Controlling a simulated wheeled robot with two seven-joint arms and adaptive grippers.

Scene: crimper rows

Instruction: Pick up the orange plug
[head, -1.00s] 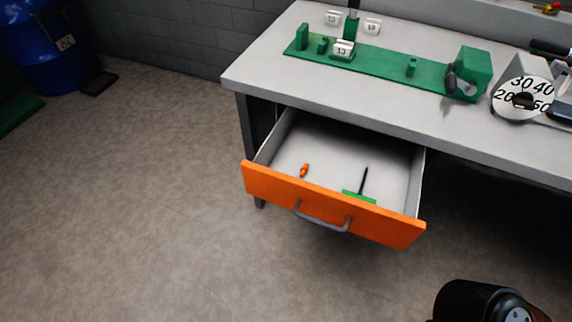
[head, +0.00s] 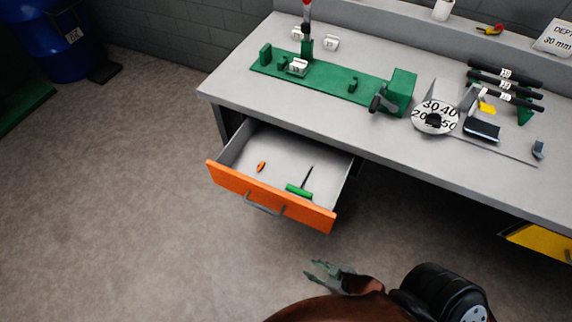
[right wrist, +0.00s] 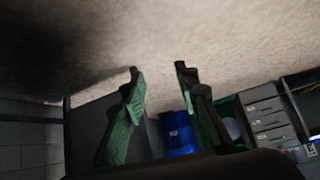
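The orange plug (head: 261,166) is small and lies on the floor of the open drawer, toward its left side. The drawer has an orange front (head: 268,198) and is pulled out from under the workbench. My right gripper (head: 316,272) is in front of and below the drawer, apart from it and from the plug. In the right wrist view its two green fingers (right wrist: 158,72) stand apart with nothing between them. The plug does not show in the right wrist view. My left gripper is not in view.
A green T-handled tool (head: 300,190) lies in the drawer, right of the plug. The grey workbench (head: 240,88) overhangs the drawer's back and carries a green fixture (head: 330,84) and a numbered dial (head: 447,106). Floor left of the drawer is clear.

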